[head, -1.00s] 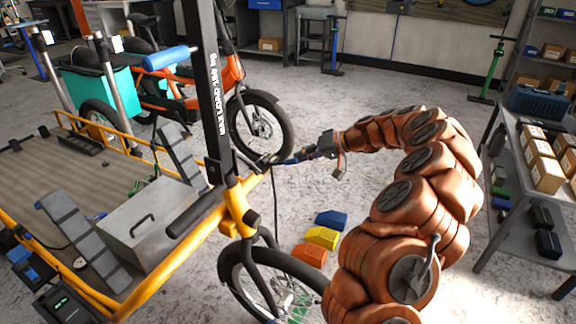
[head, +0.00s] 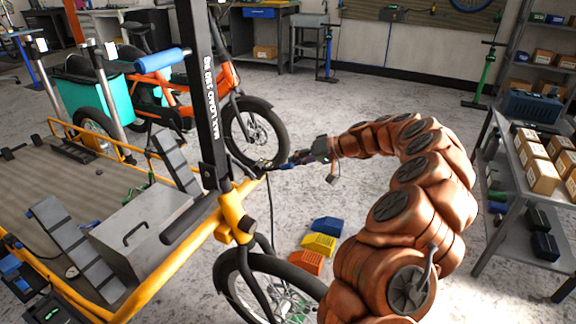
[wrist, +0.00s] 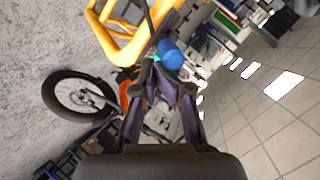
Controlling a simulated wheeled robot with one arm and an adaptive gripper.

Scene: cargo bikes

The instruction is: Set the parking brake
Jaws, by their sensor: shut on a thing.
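The yellow cargo bike (head: 236,219) stands at the left front of the head view, with a dark upright post and a dark handlebar grip (head: 195,217). A thin lever with a blue section (head: 287,166) sticks out to the right of the post, beside the bike's front end. I take it for the parking brake lever. My gripper (head: 298,159) reaches it from the right and is shut at its blue end. In the wrist view my gripper's dark fingers (wrist: 166,92) are close together; the lever between them cannot be made out clearly.
An orange bike (head: 219,75) with a blue roll (head: 160,59) stands behind. A grey metal box (head: 150,228) sits on the cargo bed. Blue, yellow and orange blocks (head: 318,245) lie on the floor below my gripper.

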